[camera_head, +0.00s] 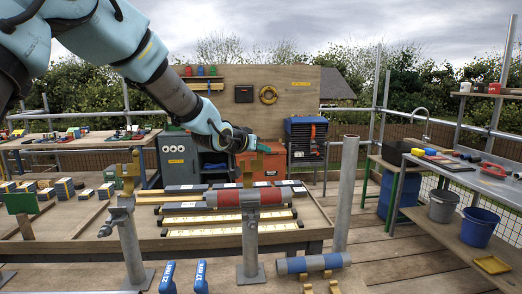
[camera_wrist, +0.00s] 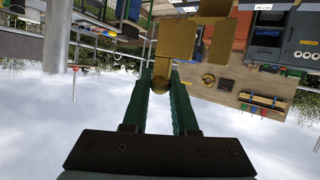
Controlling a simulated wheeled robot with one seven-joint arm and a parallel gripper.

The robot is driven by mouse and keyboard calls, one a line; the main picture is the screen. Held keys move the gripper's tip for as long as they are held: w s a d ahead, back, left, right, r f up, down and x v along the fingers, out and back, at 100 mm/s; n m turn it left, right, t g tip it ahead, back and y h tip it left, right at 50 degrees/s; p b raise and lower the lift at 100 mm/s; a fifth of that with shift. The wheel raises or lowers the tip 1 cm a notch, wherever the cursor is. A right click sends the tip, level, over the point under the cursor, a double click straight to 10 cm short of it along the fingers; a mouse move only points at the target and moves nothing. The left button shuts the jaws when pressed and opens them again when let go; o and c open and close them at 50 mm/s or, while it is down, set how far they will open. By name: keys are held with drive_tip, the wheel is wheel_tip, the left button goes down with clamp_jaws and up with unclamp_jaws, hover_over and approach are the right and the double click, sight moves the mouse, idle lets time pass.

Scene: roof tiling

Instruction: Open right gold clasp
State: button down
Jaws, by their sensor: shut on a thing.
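The right gold clasp (camera_head: 247,170) stands upright at the top of the middle grey post (camera_head: 250,238), by the red-and-grey tube (camera_head: 225,199). In the wrist view, the clasp (camera_wrist: 177,40) shows as a broad gold block with a round knob (camera_wrist: 160,85) at its end. My gripper (camera_head: 252,143) reaches in from the upper left, just above the clasp. In the wrist view, its green fingers (camera_wrist: 161,80) are shut on the knob. Another gold clasp (camera_head: 130,171) stands on the left post (camera_head: 132,245). The fingertips partly hide the knob.
A bare grey pole (camera_head: 346,192) stands right of the clasp. The workbench (camera_head: 90,250) with strips lies behind. A side table (camera_head: 475,180) with buckets is at the right.

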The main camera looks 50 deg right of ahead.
drive_tip(key=c, duration=1)
unclamp_jaws()
drive_tip(key=shift+w+a+f, duration=0.3)
drive_tip(key=shift+w+f, duration=0.1)
drive_tip(key=shift+w, duration=0.05)
drive_tip(key=o, duration=0.3)
drive_tip(key=shift+s+d+r, duration=0.1)
drive_tip(key=shift+s+r, duration=0.05)
drive_tip(key=shift+r, duration=0.1)
drive_tip(key=shift+s, duration=0.1)
drive_tip(key=b+v, duration=0.1)
drive_tip(key=v, duration=0.9)
drive_tip(key=shift+s+a+r, duration=0.1)
drive_tip(key=shift+a+r, duration=0.05)
drive_tip(key=shift+a, duration=0.15)
